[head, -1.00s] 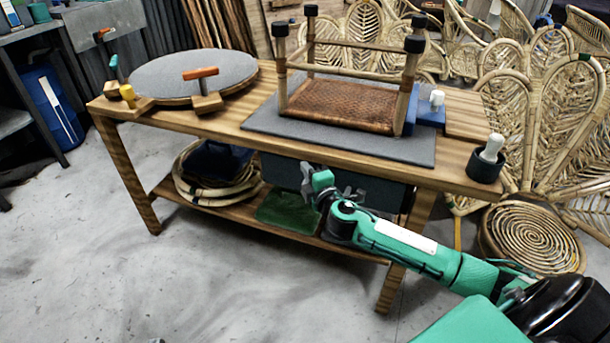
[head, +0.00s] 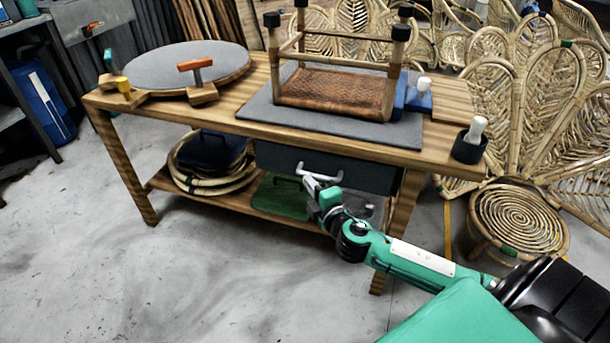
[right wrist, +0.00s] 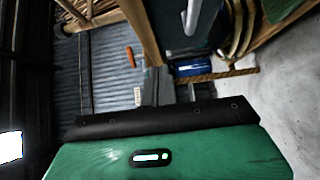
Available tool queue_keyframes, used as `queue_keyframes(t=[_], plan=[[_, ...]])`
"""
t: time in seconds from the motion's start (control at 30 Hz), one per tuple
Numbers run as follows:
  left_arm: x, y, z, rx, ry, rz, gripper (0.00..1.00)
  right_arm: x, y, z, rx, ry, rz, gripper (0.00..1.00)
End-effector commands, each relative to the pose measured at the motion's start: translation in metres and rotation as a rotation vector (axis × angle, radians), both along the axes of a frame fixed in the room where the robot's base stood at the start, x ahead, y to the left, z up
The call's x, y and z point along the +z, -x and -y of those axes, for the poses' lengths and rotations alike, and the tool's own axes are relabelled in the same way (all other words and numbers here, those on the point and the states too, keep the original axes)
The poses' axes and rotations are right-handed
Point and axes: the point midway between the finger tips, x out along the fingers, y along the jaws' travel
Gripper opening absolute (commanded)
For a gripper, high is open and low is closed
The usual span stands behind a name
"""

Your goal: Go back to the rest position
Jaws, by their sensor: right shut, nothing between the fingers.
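My right gripper (head: 311,184) is in front of the workbench, shut and empty. Its tip appears just below the pale handle (head: 322,176) of the dark drawer (head: 360,172); I cannot tell how much gap lies between them. My right arm reaches in from the lower right. The handle also shows at the top of the right wrist view (right wrist: 191,16), where the fingertips cannot be made out. My left gripper is not in view.
The wooden workbench (head: 225,118) carries an upturned rattan-seat stool (head: 335,88) and a round grey board (head: 180,65). Rattan coils (head: 205,188) and a green item (head: 280,197) lie on its lower shelf. Grey floor (head: 230,270) in front is clear.

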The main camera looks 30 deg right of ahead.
Motion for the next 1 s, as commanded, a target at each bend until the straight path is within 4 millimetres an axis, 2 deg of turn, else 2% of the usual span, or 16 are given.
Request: queue_keyframes(t=[0.13, 0.37, 0.5, 0.57, 0.67, 0.7, 0.77, 0.8, 0.9, 1.0], plan=[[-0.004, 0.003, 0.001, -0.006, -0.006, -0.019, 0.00, 0.000, 0.010, -0.001, 0.000, -0.001, -0.002, 0.00], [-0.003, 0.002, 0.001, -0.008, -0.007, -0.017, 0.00, 0.000, 0.013, -0.001, 0.000, -0.001, 0.000, 0.00], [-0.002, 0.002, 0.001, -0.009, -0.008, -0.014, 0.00, -0.015, 0.022, -0.014, 0.021, -0.066, -0.037, 0.00], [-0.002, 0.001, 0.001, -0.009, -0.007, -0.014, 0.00, -0.031, 0.034, -0.031, 0.046, -0.148, -0.080, 0.00], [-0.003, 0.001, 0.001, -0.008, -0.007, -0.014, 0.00, -0.064, 0.066, -0.074, 0.104, -0.371, -0.184, 0.00], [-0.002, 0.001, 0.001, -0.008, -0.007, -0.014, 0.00, -0.076, 0.083, -0.096, 0.128, -0.486, -0.232, 0.00], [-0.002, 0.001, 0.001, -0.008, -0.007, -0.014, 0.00, -0.089, 0.108, -0.127, 0.159, -0.663, -0.296, 0.00], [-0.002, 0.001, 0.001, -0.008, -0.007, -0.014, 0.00, -0.094, 0.124, -0.146, 0.174, -0.776, -0.332, 0.00], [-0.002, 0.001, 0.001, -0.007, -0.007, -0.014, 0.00, -0.097, 0.157, -0.184, 0.197, -1.027, -0.397, 0.00], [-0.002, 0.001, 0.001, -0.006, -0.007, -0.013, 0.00, -0.092, 0.181, -0.210, 0.204, -1.233, -0.435, 0.00]])
